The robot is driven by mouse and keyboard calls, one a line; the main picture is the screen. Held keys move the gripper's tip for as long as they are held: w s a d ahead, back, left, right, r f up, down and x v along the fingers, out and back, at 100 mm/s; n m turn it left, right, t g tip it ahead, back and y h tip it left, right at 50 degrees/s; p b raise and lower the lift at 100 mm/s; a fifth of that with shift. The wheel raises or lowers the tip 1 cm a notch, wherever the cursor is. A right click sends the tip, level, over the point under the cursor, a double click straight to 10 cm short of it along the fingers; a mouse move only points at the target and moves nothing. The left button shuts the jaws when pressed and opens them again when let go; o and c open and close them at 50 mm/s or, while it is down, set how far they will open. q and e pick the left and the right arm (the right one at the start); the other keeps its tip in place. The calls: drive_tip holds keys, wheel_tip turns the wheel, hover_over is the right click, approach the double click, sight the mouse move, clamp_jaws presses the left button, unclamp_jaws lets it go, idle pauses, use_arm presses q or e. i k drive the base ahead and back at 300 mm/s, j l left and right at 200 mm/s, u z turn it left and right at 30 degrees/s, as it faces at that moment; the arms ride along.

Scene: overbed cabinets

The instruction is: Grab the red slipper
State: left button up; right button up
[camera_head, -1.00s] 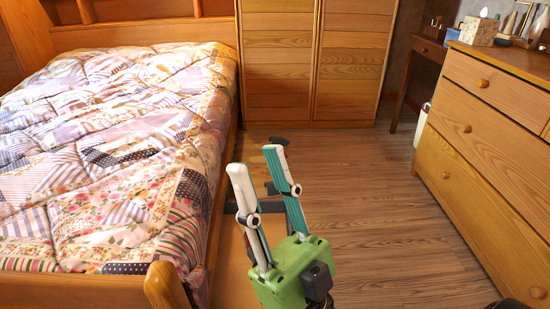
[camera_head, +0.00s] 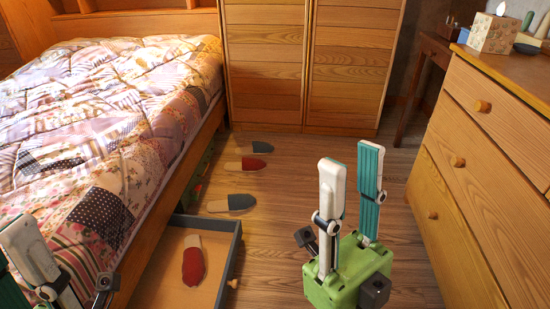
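A red slipper (camera_head: 193,264) with a tan upper end lies in the open under-bed drawer (camera_head: 234,250), at the lower left of the head view. My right gripper (camera_head: 350,165) is open and empty, fingers pointing up, to the right of the drawer and apart from it. My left gripper (camera_head: 14,245) is partly in view at the lower left edge, in front of the bed; its other finger is cut off by the frame, so its opening is unclear. It is left of the red slipper.
On the floor by the bed lie a slipper with a red end (camera_head: 253,163), a dark grey and tan slipper (camera_head: 230,203) and a dark reddish one (camera_head: 260,147). The bed (camera_head: 90,130) bounds the left, a dresser (camera_head: 470,180) the right, a cabinet (camera_head: 265,70) the back.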

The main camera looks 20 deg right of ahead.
sight(248, 164)
drive_tip(key=i+l+z, duration=0.2)
drive_tip(key=i+l, duration=1.5)
drive_tip(key=i, duration=0.25)
drive_tip(key=i+l, duration=0.15)
drive_tip(key=i, duration=0.2)
